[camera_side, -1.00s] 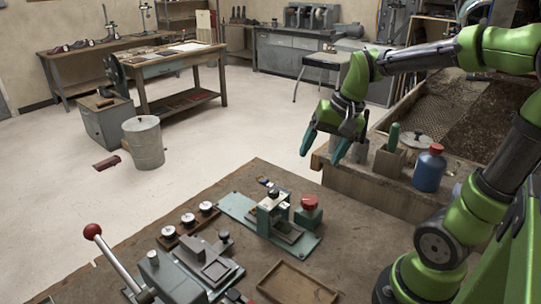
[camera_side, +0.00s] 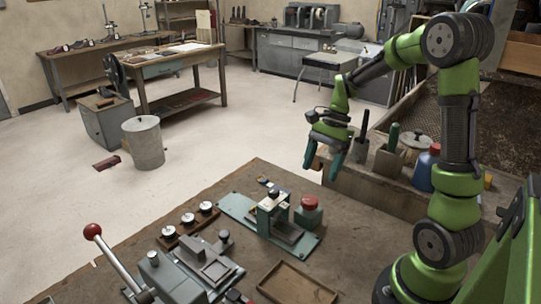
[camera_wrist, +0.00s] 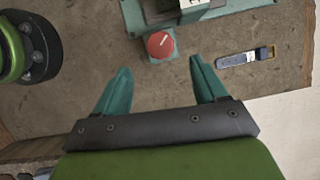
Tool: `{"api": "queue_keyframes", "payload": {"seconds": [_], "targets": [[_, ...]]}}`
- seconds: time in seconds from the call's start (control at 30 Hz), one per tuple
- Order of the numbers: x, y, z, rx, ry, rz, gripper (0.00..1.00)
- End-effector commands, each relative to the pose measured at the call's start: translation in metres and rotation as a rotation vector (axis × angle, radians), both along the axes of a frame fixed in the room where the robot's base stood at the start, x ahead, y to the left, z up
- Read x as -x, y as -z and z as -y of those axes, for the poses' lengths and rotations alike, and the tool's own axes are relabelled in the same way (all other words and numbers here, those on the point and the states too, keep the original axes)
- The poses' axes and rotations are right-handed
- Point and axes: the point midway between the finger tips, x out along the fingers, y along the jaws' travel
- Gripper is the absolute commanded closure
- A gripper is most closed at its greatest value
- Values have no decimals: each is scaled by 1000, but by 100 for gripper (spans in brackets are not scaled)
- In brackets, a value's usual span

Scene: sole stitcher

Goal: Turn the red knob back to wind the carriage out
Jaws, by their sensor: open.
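The red knob (camera_side: 309,202) sits on a green block at the right end of the green stitcher base (camera_side: 240,209). In the wrist view the red knob (camera_wrist: 160,45) shows from above, with a white pointer line across it. The carriage (camera_side: 286,232) appears to be the grey block on the base beside the green upright (camera_side: 271,212); its exact outline is hard to tell. My gripper (camera_side: 322,172) is open and empty, above and behind the knob, clear of it. In the wrist view my gripper's fingertips (camera_wrist: 158,65) are spread wide, with the knob beyond them.
A watch-like strap (camera_wrist: 246,57) lies right of the knob in the wrist view. A wooden tray (camera_side: 298,283) lies at the bench front. A lever press with a red ball (camera_side: 92,231) stands at left. A blue bottle (camera_side: 424,170) stands behind my arm.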

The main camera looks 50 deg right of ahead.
Motion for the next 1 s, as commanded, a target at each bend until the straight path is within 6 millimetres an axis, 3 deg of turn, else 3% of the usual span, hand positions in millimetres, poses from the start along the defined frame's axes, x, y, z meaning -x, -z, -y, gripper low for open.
{"api": "queue_keyframes", "payload": {"seconds": [0.2,0.4,0.83,1.0], "targets": [[-1,43,-19,-3,-2,-3,29],[-2,69,-29,-2,-2,-2,29],[-2,78,-32,1,-1,2,29],[-2,78,-32,1,-1,2,53]]}}
